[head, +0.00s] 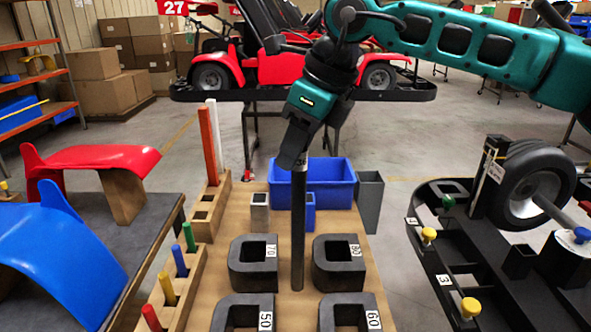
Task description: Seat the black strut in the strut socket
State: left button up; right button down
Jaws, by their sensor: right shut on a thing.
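My right gripper (296,160) comes down from the upper right and is shut on the top of the black strut (298,225). The strut hangs upright over the wooden table, and its lower end shows between two black blocks. I cannot tell whether that end touches the table. On the black chassis at the right is a black square-rimmed opening (449,187), and a black box-like fitting (520,261) sits nearer. I cannot tell which one is the strut socket. The strut is well to the left of both. My left gripper is out of view.
Black U-shaped blocks numbered 70 (253,264), 80 (339,263), 50 and 60 surround the strut's lower end. A blue bin (340,180) stands behind. A wooden rack (200,226) with coloured rods lines the left edge. A wheel (523,185) rises on the chassis.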

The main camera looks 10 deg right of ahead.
aim_at(295, 172)
jog(key=shift+f, duration=2)
jog(key=shift+f, duration=0.15)
jog(key=c, duration=0.8)
grip_release()
jog(key=shift+c, duration=0.2)
